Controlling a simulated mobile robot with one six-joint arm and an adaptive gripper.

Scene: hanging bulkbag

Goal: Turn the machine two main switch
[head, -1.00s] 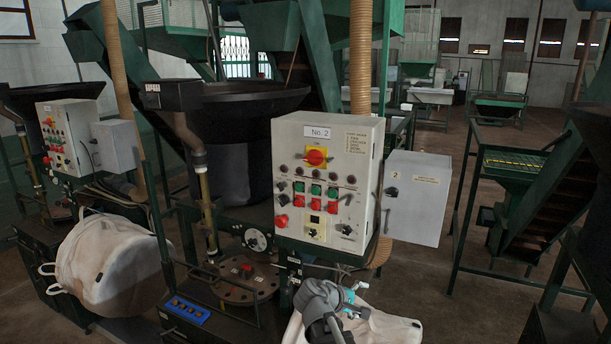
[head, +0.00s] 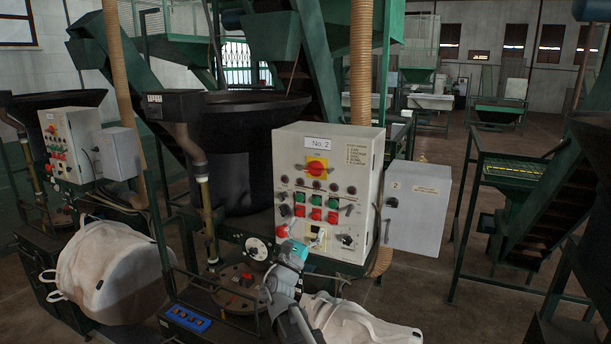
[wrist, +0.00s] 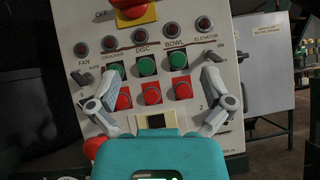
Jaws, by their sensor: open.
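The machine two main switch (head: 317,169) is a red rotary knob on a yellow plate, near the top of the light grey control box (head: 300,150) labelled No. 2. In the wrist view the switch (wrist: 131,10) is cut off by the top edge, with "OFF" printed to its left. My gripper (head: 304,238) is in front of the box's lower part, below the switch and apart from it. In the wrist view my gripper (wrist: 162,75) has its two fingers spread wide, with nothing held between them. The green and red push buttons show between the fingers.
A red emergency knob (head: 282,231) sits at the box's lower left, close to my gripper. A grey side box (head: 417,205) marked 2 stands to the right. Another control box (head: 62,145) is at left. A white bag (head: 350,325) lies below.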

